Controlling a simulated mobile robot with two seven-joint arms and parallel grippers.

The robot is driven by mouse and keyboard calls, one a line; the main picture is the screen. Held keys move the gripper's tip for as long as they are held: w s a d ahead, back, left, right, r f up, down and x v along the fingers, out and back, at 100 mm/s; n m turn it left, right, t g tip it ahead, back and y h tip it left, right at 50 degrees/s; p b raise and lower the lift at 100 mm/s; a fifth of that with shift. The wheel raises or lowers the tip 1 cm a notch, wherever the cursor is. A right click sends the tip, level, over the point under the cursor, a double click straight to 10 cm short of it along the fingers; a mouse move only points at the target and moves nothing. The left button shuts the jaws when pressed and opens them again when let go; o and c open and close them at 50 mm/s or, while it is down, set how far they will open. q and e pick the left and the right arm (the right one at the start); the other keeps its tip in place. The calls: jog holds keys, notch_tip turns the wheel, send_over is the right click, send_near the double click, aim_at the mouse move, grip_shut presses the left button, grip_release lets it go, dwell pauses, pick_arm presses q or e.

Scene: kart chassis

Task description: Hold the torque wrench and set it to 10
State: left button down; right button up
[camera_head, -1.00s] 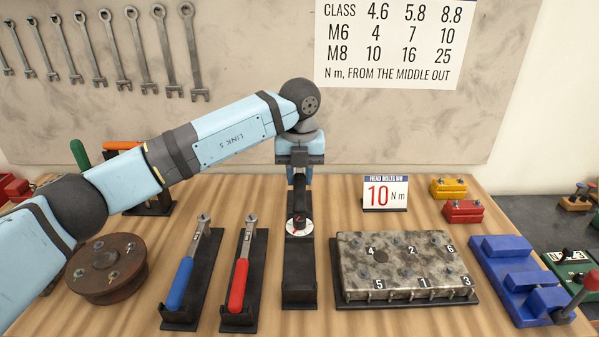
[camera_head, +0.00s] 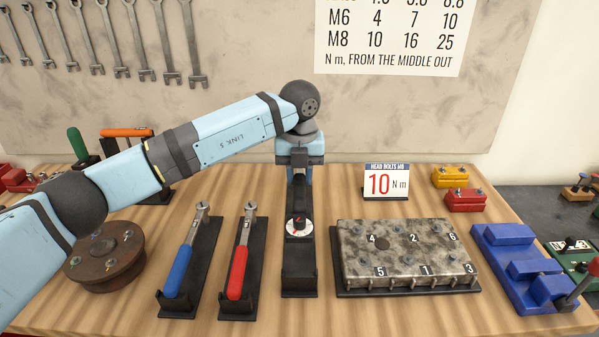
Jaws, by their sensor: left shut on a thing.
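My left gripper (camera_head: 299,176) comes down at the back of a narrow black stand (camera_head: 299,281) in the middle of the table. It is shut on a dark piece just behind a round white dial (camera_head: 299,227), which looks like part of the torque wrench there. The dial has a black knob and a red mark; its setting is too small to read. A blue-handled wrench (camera_head: 179,270) and a red-handled wrench (camera_head: 238,272) lie in black holders to the left. A card (camera_head: 386,182) reads "HEAD BOLTS M8, 10 N m". My right gripper is out of view.
A metal block (camera_head: 400,256) with numbered bolts stands right of the dial. Blue blocks (camera_head: 525,265) and red and yellow blocks (camera_head: 465,198) lie further right. A brown round flange (camera_head: 105,260) is at the left, below my arm. A torque chart (camera_head: 390,40) hangs behind.

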pick_arm(q)
jog(key=shift+f+b, duration=0.3)
jog(key=shift+f, duration=0.3)
jog(key=shift+f+b, duration=0.35)
jog(key=shift+f, duration=0.25)
jog(key=shift+f+b, duration=2.05)
jog(key=shift+f, duration=1.75)
jog(key=shift+f+b, duration=0.4)
jog(key=shift+f, duration=0.4)
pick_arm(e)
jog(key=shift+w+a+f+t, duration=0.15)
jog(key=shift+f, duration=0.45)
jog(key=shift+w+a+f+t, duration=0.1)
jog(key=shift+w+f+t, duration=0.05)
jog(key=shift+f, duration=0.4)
